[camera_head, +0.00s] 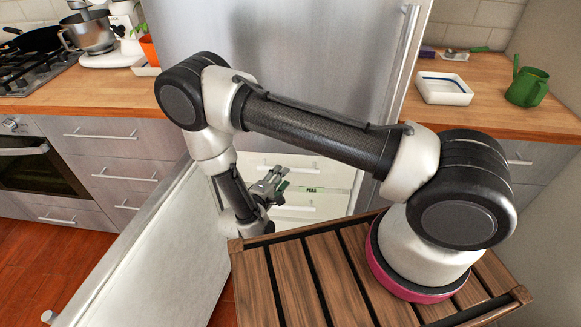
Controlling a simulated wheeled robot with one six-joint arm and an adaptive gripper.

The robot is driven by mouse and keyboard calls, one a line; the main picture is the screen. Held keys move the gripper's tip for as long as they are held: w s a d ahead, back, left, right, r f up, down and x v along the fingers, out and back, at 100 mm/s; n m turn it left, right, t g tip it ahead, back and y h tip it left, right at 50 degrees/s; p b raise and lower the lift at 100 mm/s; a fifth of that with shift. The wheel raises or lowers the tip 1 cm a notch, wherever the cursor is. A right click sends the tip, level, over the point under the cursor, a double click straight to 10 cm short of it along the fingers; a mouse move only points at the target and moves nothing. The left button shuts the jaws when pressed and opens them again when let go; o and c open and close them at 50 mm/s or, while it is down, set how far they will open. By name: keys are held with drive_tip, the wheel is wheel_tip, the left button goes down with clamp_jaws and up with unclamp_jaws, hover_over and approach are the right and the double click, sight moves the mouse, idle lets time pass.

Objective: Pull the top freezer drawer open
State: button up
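The freezer compartment is open at the bottom of the steel fridge. Its top drawer (318,166) has a pale front with a light bar handle and looks pushed in, though my arm hides part of it. A second pale drawer front (318,206) is below, also with a bar handle.
The open freezer door (165,255) stands out at the left, close to my arm. The upper fridge door (285,40) is shut. A wooden counter with a white dish (443,88) and green watering can (527,86) is at right. Grey drawers (115,140) are at left.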

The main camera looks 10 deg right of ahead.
drive_tip(key=x, duration=0.6)
drive_tip(key=shift+s, duration=0.1)
clamp_jaws()
